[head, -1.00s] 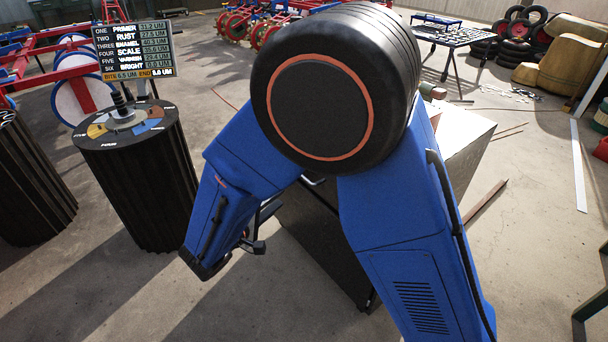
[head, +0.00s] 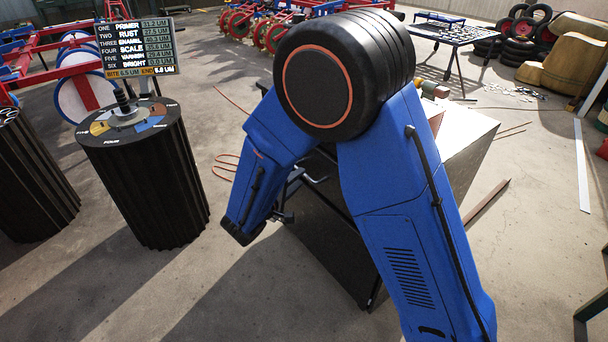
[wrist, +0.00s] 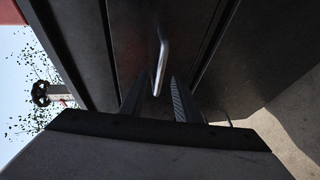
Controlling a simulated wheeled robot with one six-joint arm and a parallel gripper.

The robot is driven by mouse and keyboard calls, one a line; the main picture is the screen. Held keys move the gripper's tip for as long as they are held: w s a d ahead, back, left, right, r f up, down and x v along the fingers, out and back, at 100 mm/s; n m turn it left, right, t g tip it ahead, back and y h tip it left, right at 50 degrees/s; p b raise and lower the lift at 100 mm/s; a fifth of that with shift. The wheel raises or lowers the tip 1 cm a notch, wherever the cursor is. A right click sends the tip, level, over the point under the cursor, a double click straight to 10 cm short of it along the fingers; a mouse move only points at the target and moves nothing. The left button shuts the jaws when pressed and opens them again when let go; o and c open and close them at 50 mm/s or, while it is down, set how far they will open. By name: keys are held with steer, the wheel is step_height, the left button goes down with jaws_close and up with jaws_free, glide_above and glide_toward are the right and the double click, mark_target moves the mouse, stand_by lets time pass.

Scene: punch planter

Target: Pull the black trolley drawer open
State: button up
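The black trolley (head: 335,250) stands right of centre in the head view, partly hidden behind my blue arm. A drawer front (wrist: 185,30) with a silver bar handle (wrist: 161,62) fills the middle of the wrist view. My gripper (wrist: 160,82) is open, its two ridged fingers apart, with the handle's near end showing between them in the picture. I cannot tell whether either finger touches the handle. In the head view my gripper (head: 283,216) is small and dark beside the trolley's front. The drawer front looks flush with the trolley.
A black fluted pedestal (head: 145,190) with a dial top stands to the left, below a score board (head: 137,48). Another dark pedestal (head: 30,180) is at the far left. Red cables (head: 228,165) lie on the floor. The concrete floor at front left is clear.

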steer(key=shift+x, duration=2.45)
steer(key=shift+c, duration=0.2)
steer(key=shift+s, duration=0.1)
jaws_close()
